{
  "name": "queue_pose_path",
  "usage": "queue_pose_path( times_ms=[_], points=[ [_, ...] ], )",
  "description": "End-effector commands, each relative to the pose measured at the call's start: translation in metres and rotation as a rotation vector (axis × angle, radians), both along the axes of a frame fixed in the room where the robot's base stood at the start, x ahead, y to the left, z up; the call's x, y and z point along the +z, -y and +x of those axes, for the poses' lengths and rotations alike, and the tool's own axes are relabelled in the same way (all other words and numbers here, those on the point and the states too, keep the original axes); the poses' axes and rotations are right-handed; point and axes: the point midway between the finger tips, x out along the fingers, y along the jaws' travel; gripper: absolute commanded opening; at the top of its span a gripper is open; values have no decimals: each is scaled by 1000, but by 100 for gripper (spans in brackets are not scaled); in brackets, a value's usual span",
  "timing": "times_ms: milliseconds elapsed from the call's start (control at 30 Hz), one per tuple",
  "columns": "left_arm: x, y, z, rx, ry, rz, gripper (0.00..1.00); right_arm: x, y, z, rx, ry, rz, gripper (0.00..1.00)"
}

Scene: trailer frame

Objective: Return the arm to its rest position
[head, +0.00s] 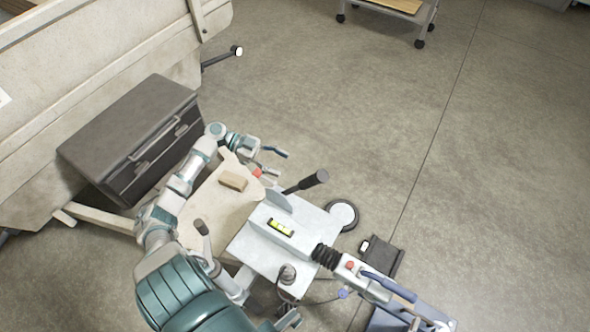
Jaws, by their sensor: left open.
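My left arm, teal and white, comes in from the bottom left and reaches up past a grey toolbox (135,135). My left gripper (277,164) is at its far end, over the far side of the trailer's pale drawbar plate (210,205). Its fingers point right, are apart, and hold nothing that I can see. A small tan block (233,181) lies on the plate, just left of and below the gripper in the picture. I cannot tell whether the gripper touches anything. My right gripper does not show.
Black bellows (325,256) lead to the coupler (368,281). The trailer body (110,70) stands at the upper left. Open floor (400,130) lies right; a wheeled cart (405,12) stands behind.

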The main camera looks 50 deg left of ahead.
Motion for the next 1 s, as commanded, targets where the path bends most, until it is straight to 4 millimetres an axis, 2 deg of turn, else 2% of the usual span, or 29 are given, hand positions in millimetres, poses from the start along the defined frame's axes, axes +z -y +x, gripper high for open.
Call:
queue_pose_path(
  times_ms=[100,200,833,933,1000],
  points=[
    [4,-14,-6,2,-1,1,62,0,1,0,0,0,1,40],
    [7,-19,-9,0,0,1,62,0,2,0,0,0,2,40],
    [7,-22,-10,0,0,0,62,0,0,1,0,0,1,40],
    [19,-22,-10,0,11,1,62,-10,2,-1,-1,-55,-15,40],
    [38,-22,-9,1,28,1,62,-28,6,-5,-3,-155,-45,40]
  ],
)
